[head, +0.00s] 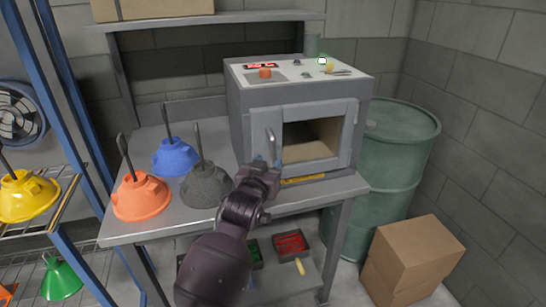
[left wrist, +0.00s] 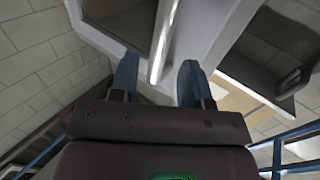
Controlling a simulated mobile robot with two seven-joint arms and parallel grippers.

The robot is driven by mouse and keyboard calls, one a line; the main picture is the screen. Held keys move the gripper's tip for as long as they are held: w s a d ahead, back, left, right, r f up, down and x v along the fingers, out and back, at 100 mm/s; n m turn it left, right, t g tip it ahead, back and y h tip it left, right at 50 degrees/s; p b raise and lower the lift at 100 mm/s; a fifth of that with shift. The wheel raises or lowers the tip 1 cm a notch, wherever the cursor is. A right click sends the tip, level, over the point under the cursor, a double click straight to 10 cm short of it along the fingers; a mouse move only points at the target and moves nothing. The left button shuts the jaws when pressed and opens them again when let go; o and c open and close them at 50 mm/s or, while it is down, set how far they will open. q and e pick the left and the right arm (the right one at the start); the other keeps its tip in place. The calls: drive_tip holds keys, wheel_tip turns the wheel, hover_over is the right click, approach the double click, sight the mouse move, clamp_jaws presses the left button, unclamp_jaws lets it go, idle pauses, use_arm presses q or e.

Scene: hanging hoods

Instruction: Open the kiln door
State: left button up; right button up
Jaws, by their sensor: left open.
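The kiln (head: 240,110) is a grey box on the workbench with a light control top. Its front has a pale door panel (head: 295,112) with a vertical silver handle (head: 271,144) at the left. Right of the handle a rectangular opening or window shows a beige inside; I cannot tell which it is. My left gripper (head: 266,164) is at the handle's lower end. In the left wrist view its blue fingers (left wrist: 157,75) are open, with the handle bar (left wrist: 164,40) lying between and ahead of their tips. Contact is unclear. My right gripper is out of view.
Orange (head: 142,198), blue (head: 175,157) and dark grey (head: 205,184) hoods stand on the bench left of the kiln. A green drum (head: 398,150) and a cardboard box (head: 412,258) are at the right. A blue-post rack (head: 75,90) stands at the left.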

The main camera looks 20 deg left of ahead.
sight(272, 158)
use_arm(q)
drive_tip(key=shift+w, duration=2.25)
clamp_jaws()
